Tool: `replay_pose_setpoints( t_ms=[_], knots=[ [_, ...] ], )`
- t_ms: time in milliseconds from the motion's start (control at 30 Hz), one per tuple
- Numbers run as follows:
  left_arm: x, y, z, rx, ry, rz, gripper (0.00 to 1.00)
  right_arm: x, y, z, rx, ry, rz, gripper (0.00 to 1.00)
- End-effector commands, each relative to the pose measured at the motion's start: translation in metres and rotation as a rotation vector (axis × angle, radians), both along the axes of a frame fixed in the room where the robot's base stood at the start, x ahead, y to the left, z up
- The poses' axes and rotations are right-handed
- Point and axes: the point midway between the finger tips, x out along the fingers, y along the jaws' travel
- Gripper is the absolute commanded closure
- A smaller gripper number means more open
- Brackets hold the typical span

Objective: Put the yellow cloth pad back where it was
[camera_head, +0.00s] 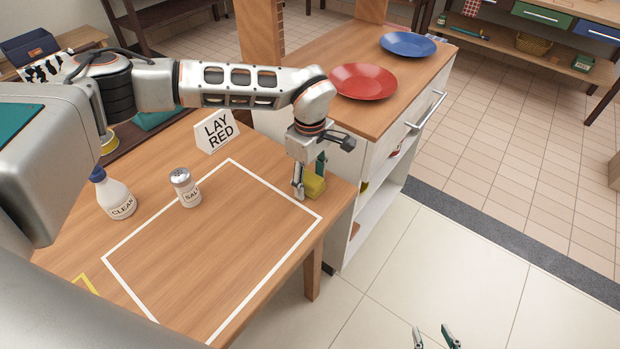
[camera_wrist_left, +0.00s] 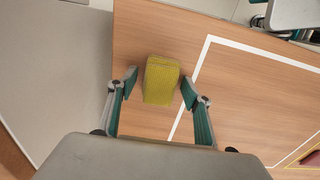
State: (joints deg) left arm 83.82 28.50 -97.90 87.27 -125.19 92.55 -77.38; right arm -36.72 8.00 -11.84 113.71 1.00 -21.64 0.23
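The yellow cloth pad (camera_head: 315,184) lies on the wooden table near its right corner, just outside the white outline. It also shows in the left wrist view (camera_wrist_left: 160,82). My left gripper (camera_head: 308,176) is low over the pad with its fingers apart. In the left wrist view, the fingertips (camera_wrist_left: 158,86) are on either side of the pad's near part, with a gap on its left and a narrower one on its right. My right gripper (camera_head: 435,338) shows only its two fingertips, apart and empty, at the bottom edge of the head view.
The white-outlined area is otherwise clear. A cabinet (camera_head: 330,50) beside the table holds a red plate (camera_head: 362,82) and a blue plate (camera_head: 408,45).

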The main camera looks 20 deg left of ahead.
Motion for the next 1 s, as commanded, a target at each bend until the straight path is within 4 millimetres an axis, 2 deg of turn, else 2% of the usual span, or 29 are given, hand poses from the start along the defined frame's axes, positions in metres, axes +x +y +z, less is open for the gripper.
replay_pose_setpoints(
  t_ms=[300,433,567,800,1000],
  knots=[
    [0.000,0.000,0.001,0.000,-0.001,0.000,0.49,0.000,0.000,0.001,0.000,-0.001,0.001,0.60],
    [0.001,0.000,0.010,-0.001,-0.003,-0.001,0.49,0.001,0.000,0.002,0.001,-0.002,0.000,0.60],
    [0.002,0.000,0.032,0.000,-0.005,-0.001,0.49,0.001,0.000,0.004,0.002,-0.004,0.000,0.60],
    [0.001,0.000,0.082,0.000,-0.006,0.000,0.49,0.001,0.001,0.006,0.007,-0.003,-0.001,0.60],
    [0.001,0.000,0.112,0.000,-0.004,-0.001,0.49,0.000,0.002,0.006,0.009,-0.001,0.000,0.60]
  ],
)
